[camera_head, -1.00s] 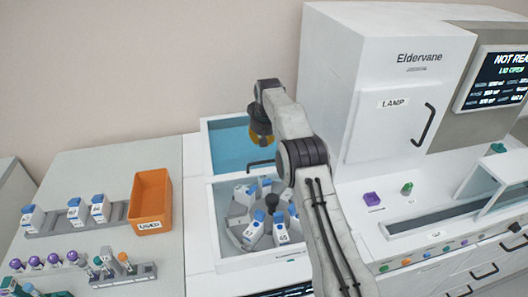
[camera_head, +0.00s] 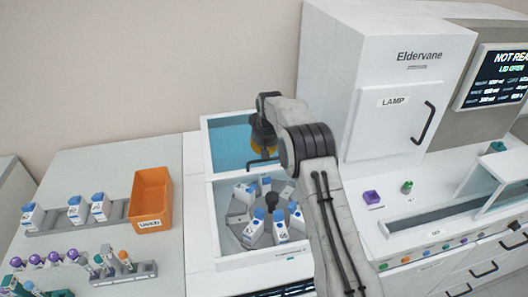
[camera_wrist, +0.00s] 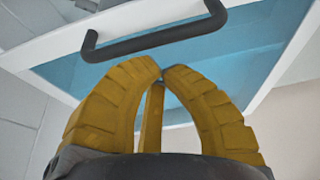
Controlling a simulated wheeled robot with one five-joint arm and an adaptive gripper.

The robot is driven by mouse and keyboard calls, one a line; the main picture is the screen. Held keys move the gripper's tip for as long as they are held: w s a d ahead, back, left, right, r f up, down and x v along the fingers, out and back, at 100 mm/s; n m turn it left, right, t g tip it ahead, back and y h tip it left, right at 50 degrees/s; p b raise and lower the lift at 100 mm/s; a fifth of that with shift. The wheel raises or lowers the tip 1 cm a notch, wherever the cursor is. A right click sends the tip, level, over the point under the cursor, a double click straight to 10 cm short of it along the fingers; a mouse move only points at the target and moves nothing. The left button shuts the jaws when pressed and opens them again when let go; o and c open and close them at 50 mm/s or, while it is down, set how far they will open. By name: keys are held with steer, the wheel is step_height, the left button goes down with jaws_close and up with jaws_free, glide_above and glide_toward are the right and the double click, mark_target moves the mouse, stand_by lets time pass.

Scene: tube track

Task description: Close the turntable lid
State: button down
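The turntable lid (camera_head: 228,146), a blue see-through panel in a white frame, stands raised behind the turntable (camera_head: 238,208). Its dark bar handle (camera_head: 256,164) is on the lid's lower edge in the head view. The turntable holds several white bottles with blue caps. My yellow-fingered gripper (camera_head: 264,146) is in front of the lid, close to the handle. In the wrist view the gripper (camera_wrist: 161,70) has its fingertips together with nothing between them. The handle (camera_wrist: 160,40) lies just beyond the tips; contact cannot be told. The lid glass (camera_wrist: 220,65) fills the background.
An orange bin (camera_head: 150,196) and a rack of bottles (camera_head: 75,218) stand on the left counter, with capped tubes (camera_head: 122,262) in front. The white lamp cabinet (camera_head: 385,130) rises right of my arm.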

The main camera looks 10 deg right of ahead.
steer(key=shift+s, duration=0.35)
steer(key=shift+f, duration=0.1)
steer(key=shift+s+f, duration=0.1)
steer(key=shift+s, duration=0.05)
